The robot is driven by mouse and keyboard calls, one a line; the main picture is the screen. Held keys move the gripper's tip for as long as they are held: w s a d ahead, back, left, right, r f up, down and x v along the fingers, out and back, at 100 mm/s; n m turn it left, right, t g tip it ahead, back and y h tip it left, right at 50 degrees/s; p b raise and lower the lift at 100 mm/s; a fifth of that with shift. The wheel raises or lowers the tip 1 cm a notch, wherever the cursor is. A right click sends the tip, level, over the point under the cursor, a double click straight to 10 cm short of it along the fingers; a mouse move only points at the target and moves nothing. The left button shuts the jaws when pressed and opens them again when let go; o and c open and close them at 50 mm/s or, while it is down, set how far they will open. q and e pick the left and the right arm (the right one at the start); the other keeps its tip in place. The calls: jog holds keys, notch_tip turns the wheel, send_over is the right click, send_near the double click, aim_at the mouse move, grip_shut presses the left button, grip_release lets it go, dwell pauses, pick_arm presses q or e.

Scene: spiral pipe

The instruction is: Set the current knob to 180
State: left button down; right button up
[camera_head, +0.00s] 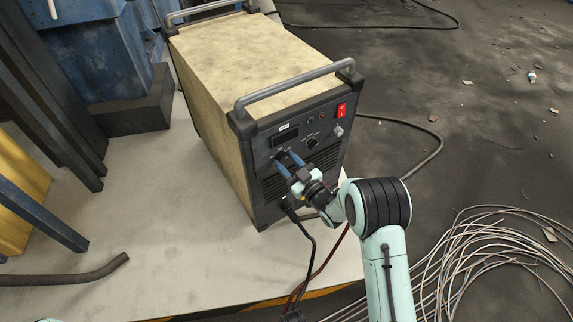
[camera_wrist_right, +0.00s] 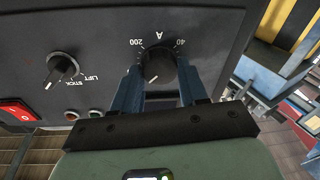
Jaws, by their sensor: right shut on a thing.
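The welding machine (camera_head: 290,75) has cream sides and a dark front panel, and stands on a pale platform. The current knob (camera_wrist_right: 155,66) is round and black with a white pointer mark; in the wrist view it sits by a printed "A" scale, with 200 and 40 legible. The mark points toward the lower left in that view; its exact value cannot be read. My right gripper (camera_head: 289,161) has its two blue fingers at the front panel. In the wrist view the fingers are shut on the knob from both sides. My left gripper is not in view.
A second knob (camera_wrist_right: 61,70) labelled LIFT and STICK and a red switch (camera_head: 341,110) are on the same panel. A black cable (camera_head: 305,235) hangs under my right gripper. Coiled wires (camera_head: 480,255) lie on the floor at right. Blue machinery (camera_head: 105,50) stands at left.

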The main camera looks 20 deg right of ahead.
jog(key=m+b, duration=0.1)
jog(key=m, duration=0.2)
jog(key=shift+f, duration=0.2)
jog(key=m+b, duration=0.2)
jog(key=m, duration=0.2)
jog(key=shift+t+h, duration=0.3)
jog(key=shift+h, duration=0.1)
jog(key=m, duration=0.2)
jog(key=shift+m+h+b, duration=0.3)
jog(key=shift+m+h, duration=0.1)
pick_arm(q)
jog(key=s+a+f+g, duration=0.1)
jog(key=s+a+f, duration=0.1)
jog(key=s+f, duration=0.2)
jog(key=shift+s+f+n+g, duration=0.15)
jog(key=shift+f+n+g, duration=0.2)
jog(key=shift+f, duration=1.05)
pick_arm(e)
jog(key=shift+m, duration=1)
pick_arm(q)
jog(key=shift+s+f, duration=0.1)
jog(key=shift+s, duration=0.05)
pick_arm(e)
jog(key=shift+a+f+m, duration=0.1)
jog(key=shift+m, duration=0.2)
jog(key=o, duration=1.1)
jog(key=shift+c, duration=0.2)
